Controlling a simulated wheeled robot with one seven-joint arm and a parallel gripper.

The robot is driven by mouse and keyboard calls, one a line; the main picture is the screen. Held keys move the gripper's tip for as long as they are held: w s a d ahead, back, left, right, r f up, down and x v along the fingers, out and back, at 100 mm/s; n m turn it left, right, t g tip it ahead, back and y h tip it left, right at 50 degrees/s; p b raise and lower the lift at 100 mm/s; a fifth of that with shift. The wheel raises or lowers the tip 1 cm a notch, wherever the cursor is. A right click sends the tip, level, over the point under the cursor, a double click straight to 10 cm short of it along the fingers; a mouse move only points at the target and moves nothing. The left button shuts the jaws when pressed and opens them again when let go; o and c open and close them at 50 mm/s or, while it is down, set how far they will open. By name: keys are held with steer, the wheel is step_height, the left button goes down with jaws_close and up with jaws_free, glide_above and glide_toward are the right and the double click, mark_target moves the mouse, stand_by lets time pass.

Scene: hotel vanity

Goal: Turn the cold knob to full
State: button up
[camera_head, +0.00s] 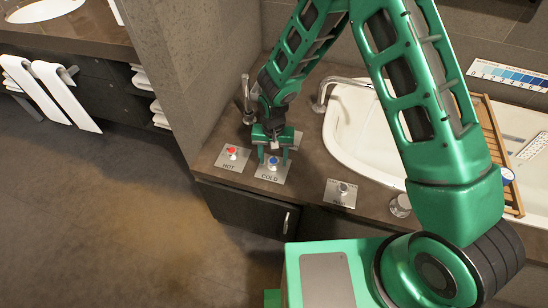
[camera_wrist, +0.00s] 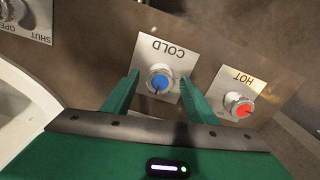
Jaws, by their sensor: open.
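The cold knob (camera_head: 273,161) has a blue cap and stands on a metal plate marked COLD (camera_head: 270,176) on the brown counter. In the wrist view the cold knob (camera_wrist: 160,82) shows upside down with its plate, near the picture's middle. My gripper (camera_head: 273,155) is above the plate, pointing down. In the wrist view its two green fingers (camera_wrist: 160,95) are apart, one on each side of the blue knob. I see gaps between the fingers and the knob. The knob's turn angle is hard to read.
The hot knob (camera_head: 231,152) with a red cap stands close to the left of the cold one; it also shows in the wrist view (camera_wrist: 242,108). A third knob plate (camera_head: 341,193) is to the right. Behind are the white tub (camera_head: 343,125) and its faucet (camera_head: 318,98).

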steer(key=c, duration=1.1)
steer(key=shift+d, duration=0.15)
steer(key=shift+n, duration=0.4)
steer(key=n, duration=0.8)
steer(key=shift+n, duration=0.3)
steer(key=n, duration=0.8)
steer(key=shift+n, duration=0.4)
